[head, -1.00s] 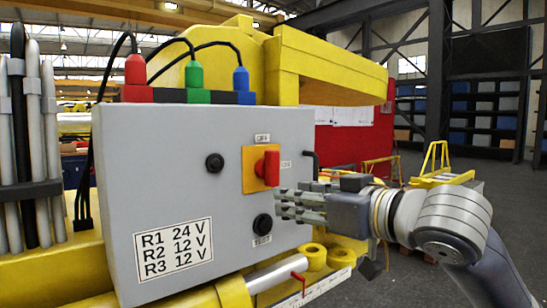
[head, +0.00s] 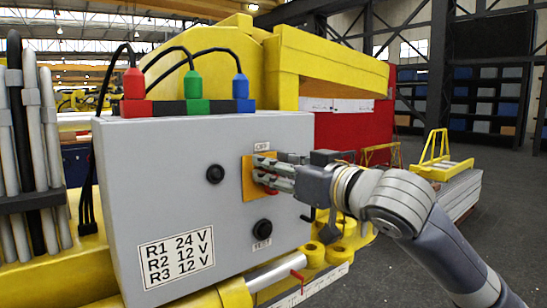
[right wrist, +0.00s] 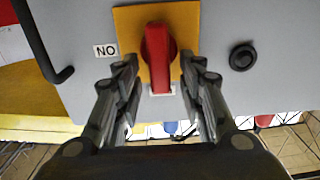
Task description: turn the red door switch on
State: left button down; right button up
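The red switch (right wrist: 158,55) is a handle on an orange plate (right wrist: 127,22) on the front of the grey box. In the right wrist view it stands vertical, its lower end over a white label; the ON label (right wrist: 106,51) is to its left and appears upside down. In the head view the OFF label (head: 262,146) is above the plate. My right gripper (head: 266,174) is in front of the switch and hides most of it. In the right wrist view its fingers (right wrist: 163,75) are apart on either side of the handle, with gaps visible. My left gripper is not in view.
The grey box (head: 150,200) carries a black knob (head: 215,174) left of the plate and a black TEST button (head: 262,228) below it. A black bent handle (right wrist: 45,50) sticks out near the box's edge. Red, green and blue plugs (head: 194,80) stand on top.

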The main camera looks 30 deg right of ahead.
jog(key=shift+w+a, duration=0.1)
jog(key=shift+w, duration=0.3)
jog(key=shift+c, duration=0.3)
jog(key=c, duration=0.6)
jog(key=shift+d+f+m+p, duration=0.4)
jog(key=shift+m+p, duration=0.45)
jog(key=shift+m, duration=2.1)
jog(key=shift+d+f+m+p, duration=0.45)
jog(key=shift+m+p, duration=0.4)
jog(key=shift+m, duration=2.15)
jog(key=shift+d+f+m+p, duration=0.4)
jog(key=shift+m+p, duration=0.45)
jog(key=shift+m, duration=2.1)
jog(key=shift+w, duration=0.1)
